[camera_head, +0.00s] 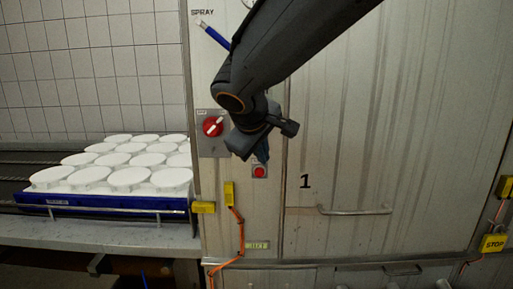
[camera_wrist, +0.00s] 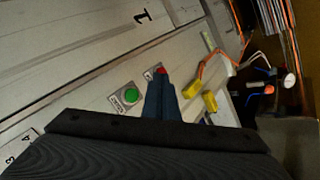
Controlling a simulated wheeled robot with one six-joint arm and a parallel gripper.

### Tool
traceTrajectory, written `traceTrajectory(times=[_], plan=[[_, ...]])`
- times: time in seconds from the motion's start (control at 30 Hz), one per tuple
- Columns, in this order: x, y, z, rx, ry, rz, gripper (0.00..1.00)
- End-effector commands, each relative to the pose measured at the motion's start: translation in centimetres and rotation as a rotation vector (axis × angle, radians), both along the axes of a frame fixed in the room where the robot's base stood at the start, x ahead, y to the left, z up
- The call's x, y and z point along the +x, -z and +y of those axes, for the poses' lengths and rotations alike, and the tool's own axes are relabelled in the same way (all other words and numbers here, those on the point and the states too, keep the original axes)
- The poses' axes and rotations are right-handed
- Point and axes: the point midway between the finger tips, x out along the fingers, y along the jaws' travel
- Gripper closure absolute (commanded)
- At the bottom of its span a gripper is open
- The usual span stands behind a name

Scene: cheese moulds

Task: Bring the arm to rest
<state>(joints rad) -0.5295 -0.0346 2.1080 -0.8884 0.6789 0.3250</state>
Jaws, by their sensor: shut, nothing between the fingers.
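My dark arm reaches down from the top of the head view, bent at the elbow. My gripper (camera_head: 262,156) hangs in front of the steel cabinet (camera_head: 350,130), just above a red button (camera_head: 260,172). In the wrist view my gripper (camera_wrist: 160,80) is shut and empty, its blue-grey fingers together. Behind the tips the red button (camera_wrist: 160,70) shows partly hidden. I cannot tell whether the tips touch the panel. A green button (camera_wrist: 131,96) on a labelled plate is to the left of the fingers in the wrist view.
A red rotary switch (camera_head: 213,127) is on the panel left of my gripper. Yellow blocks (camera_head: 229,193) with an orange cable (camera_head: 240,235) are below. At left, a blue tray (camera_head: 100,203) holds several white moulds (camera_head: 130,178). A door handle (camera_head: 355,211) sticks out at right.

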Motion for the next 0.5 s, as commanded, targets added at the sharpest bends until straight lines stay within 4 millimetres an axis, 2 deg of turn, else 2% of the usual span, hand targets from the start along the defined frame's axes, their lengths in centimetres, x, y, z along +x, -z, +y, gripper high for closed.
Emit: traceTrajectory(times=[0.17,0.3,0.4,0.5], plan=[[-3.2,7.2,-5.6,0.079,0.138,0.163,1.00],[-8.3,14.0,-10.6,0.203,0.314,0.320,1.00],[-12.3,18.1,-13.4,0.304,0.452,0.411,1.00],[-16.0,21.1,-15.2,0.398,0.582,0.473,1.00]])
